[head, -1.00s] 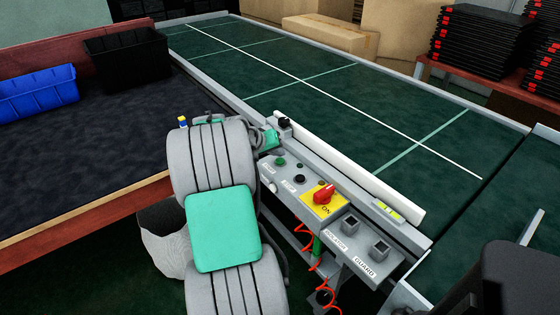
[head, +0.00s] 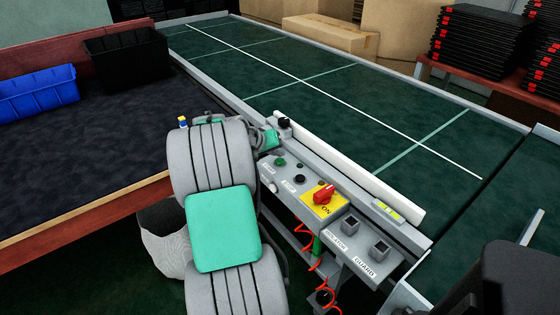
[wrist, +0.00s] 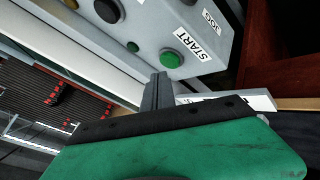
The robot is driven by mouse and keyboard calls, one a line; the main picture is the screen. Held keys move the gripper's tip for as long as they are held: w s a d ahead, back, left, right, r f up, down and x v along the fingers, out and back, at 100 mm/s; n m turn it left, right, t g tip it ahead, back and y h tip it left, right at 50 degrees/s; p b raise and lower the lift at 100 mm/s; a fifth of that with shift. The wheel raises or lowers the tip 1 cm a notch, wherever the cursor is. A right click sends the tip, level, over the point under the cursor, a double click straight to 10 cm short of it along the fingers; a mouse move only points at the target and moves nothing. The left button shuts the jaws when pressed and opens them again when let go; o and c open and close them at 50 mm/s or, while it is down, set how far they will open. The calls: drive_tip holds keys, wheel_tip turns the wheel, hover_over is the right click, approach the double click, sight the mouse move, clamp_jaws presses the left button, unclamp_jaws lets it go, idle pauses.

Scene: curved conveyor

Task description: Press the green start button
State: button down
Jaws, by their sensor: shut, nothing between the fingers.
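The green start button (wrist: 170,58) shows in the wrist view, a round button in a dark ring beside the START label (wrist: 194,43) on a grey panel. In the head view the green button (head: 281,161) is small, at the upper left of the control panel (head: 334,235). My gripper (wrist: 158,80) is shut and empty; in the wrist view its tips appear just below the button. Whether they touch it cannot be told. In the head view my arm covers part of the panel's left side and the fingertips cannot be made out.
A white rail (head: 350,170) borders the green conveyor (head: 330,100). A blue bin (head: 38,92) and black bin (head: 127,59) stand on the left table.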

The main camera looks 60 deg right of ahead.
sight(278, 162)
drive_tip(key=shift+f, duration=0.1)
drive_tip(key=shift+f, duration=0.3)
drive_tip(key=shift+f+b, duration=0.45)
drive_tip(key=shift+f, duration=0.05)
idle(0.8)
drive_tip(key=shift+r+p, duration=0.6)
drive_tip(key=shift+r, duration=0.25)
drive_tip(key=shift+r+p, duration=1.8)
drive_tip(key=shift+r, duration=0.75)
